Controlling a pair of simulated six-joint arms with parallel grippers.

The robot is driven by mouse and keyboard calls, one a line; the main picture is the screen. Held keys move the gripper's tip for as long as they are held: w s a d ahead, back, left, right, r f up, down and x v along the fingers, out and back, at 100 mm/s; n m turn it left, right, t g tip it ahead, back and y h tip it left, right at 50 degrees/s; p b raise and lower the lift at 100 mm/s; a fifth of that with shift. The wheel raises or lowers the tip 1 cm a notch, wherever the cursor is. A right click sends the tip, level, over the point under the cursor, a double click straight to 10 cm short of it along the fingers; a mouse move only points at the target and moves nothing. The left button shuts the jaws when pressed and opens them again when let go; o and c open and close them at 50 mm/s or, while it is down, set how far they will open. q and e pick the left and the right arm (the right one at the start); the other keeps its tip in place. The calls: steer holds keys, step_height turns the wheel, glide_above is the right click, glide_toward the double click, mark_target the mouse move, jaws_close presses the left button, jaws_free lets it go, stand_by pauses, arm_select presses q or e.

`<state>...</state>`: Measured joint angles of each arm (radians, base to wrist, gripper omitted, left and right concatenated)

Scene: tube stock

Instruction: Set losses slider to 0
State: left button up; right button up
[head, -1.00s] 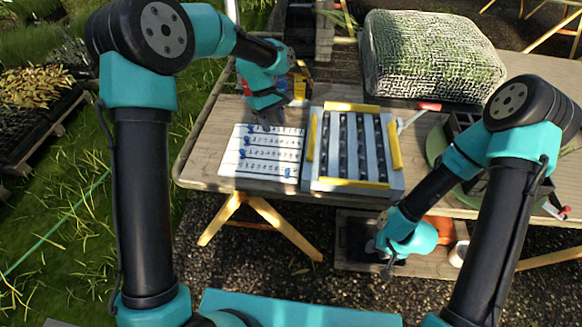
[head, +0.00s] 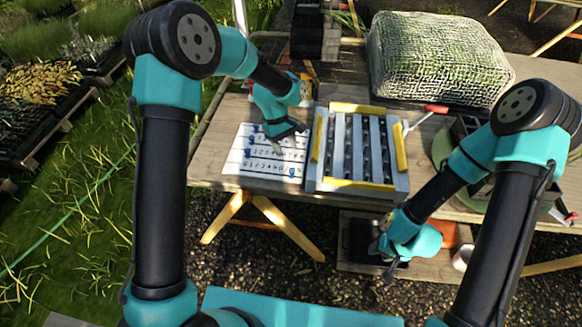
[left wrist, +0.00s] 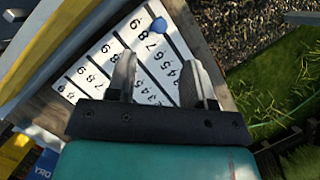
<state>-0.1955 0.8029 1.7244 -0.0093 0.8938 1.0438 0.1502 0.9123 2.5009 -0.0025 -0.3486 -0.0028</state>
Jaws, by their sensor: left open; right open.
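The white slider board (head: 235,165) lies on the table, with rows of numbers and blue knobs. Several knobs sit near its left side; one blue knob (head: 292,172) sits at the right of the nearest row. The row names cannot be read, so I cannot tell which is losses. My left gripper (head: 275,148) is open and empty over the board, hiding part of it. My right gripper (head: 386,262) is open, low before the table's front edge.
A tray with yellow edge strips (head: 358,184) and dark slots stands right beside the board. A red-handled tool (head: 436,108) and a large mesh-covered block (head: 440,60) are further right. A low shelf (head: 430,268) lies under the table.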

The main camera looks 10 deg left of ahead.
mark_target(292, 170)
arm_select(q)
steer(key=x, duration=0.8)
steer(key=shift+f, duration=0.35)
jaws_close()
